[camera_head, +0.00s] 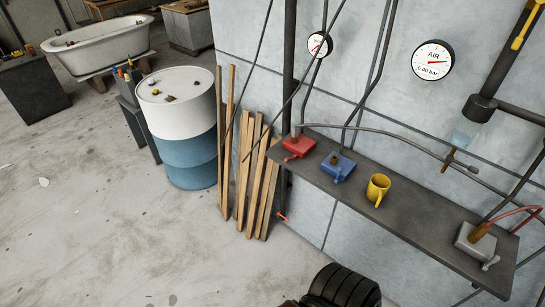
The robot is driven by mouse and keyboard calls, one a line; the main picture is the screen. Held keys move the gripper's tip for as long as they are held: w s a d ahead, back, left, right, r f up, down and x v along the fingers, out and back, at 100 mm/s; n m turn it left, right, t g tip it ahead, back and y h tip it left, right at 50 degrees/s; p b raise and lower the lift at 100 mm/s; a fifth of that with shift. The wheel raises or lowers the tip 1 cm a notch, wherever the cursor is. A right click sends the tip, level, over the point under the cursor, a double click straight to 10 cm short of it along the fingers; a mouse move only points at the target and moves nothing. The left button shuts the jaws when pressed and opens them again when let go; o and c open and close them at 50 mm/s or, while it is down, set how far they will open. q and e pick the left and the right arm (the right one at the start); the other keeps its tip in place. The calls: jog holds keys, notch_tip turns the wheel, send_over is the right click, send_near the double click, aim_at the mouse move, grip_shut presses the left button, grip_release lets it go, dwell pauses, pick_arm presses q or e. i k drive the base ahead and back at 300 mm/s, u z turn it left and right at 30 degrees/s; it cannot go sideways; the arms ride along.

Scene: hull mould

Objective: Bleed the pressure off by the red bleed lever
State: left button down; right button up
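A red block with a small red lever (298,147) sits at the left end of the dark wall shelf, with a pipe rising from it. A blue block with a blue lever (338,167) sits just right of it. Neither of my grippers is in view.
Wooden planks (256,185) lean beside a blue and white drum (188,155). A black ribbed round thing (342,287) is at the bottom edge.

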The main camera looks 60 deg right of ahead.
aim_at(295, 156)
jog(key=i, duration=0.9)
jog(key=z, duration=1.55)
